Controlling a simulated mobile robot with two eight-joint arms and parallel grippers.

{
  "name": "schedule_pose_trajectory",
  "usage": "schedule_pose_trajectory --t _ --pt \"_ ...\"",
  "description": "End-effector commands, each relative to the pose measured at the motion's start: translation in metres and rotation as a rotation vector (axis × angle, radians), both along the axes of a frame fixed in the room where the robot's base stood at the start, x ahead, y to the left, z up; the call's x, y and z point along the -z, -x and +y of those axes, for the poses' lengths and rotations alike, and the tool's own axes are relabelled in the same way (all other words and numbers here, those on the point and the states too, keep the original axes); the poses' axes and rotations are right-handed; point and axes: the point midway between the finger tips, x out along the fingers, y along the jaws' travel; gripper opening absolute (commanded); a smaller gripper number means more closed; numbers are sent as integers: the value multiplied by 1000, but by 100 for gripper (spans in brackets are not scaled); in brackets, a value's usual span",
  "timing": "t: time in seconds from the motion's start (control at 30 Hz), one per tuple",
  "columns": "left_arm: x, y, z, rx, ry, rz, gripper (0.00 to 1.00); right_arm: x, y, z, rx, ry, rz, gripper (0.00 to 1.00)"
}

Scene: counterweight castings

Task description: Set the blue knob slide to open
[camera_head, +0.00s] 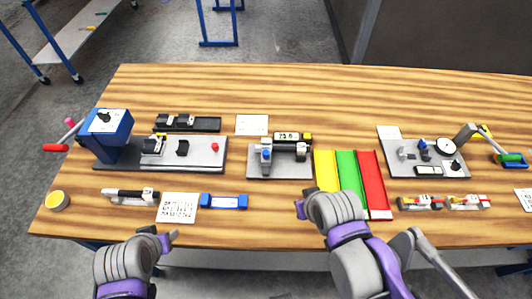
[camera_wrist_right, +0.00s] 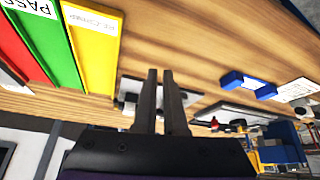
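A small blue knob (camera_head: 266,155) stands on a grey fixture plate (camera_head: 280,171) near the table's middle. A second blue knob (camera_head: 423,146) stands on a grey plate (camera_head: 458,168) at the right; I cannot tell from the frames which slide is meant, nor either one's setting. My right gripper (camera_head: 300,208) is in front of the middle fixture, above the table and apart from it. In the right wrist view its two dark fingers (camera_wrist_right: 161,75) show a narrow gap with nothing held. My left gripper (camera_head: 172,237) is at the front edge, apart from both knobs; its fingers are unclear.
Yellow (camera_head: 326,170), green (camera_head: 349,180) and red (camera_head: 373,182) strips lie right of the middle fixture. A blue-housed machine (camera_head: 108,125) stands left. A blue block (camera_head: 224,201) and white sheet (camera_head: 178,208) lie in front. Bare wood shows along the back.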

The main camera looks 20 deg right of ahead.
Motion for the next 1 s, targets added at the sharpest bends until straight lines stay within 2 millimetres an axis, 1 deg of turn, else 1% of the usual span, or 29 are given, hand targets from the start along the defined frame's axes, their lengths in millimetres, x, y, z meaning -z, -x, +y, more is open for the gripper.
schedule_pose_trajectory --t 0.03,0.13,0.23,0.4,0.5,0.6,0.7,0.8,0.9,1.0 --pt "0 0 0 0 0 0 50 -3 -3 0 4 -3 5 20" --pt "1 1 0 0 0 1 50 -17 -15 3 31 -22 37 38" --pt "3 1 0 0 0 2 50 -41 -40 8 89 -55 101 56" --pt "6 3 0 0 0 5 50 -85 -95 22 237 -111 248 56" --pt "8 4 0 0 0 7 50 -104 -125 31 328 -130 331 56" --pt "9 4 0 0 0 8 50 -117 -150 39 410 -137 400 56" --pt "10 5 0 0 0 9 50 -124 -167 46 470 -138 450 56" --pt "11 5 0 0 0 9 50 -128 -177 50 510 -137 479 56" --pt "11 5 0 0 0 9 50 -128 -180 52 527 -136 492 56" --pt "12 5 0 0 0 10 50 -120 -181 52 531 -136 494 56"
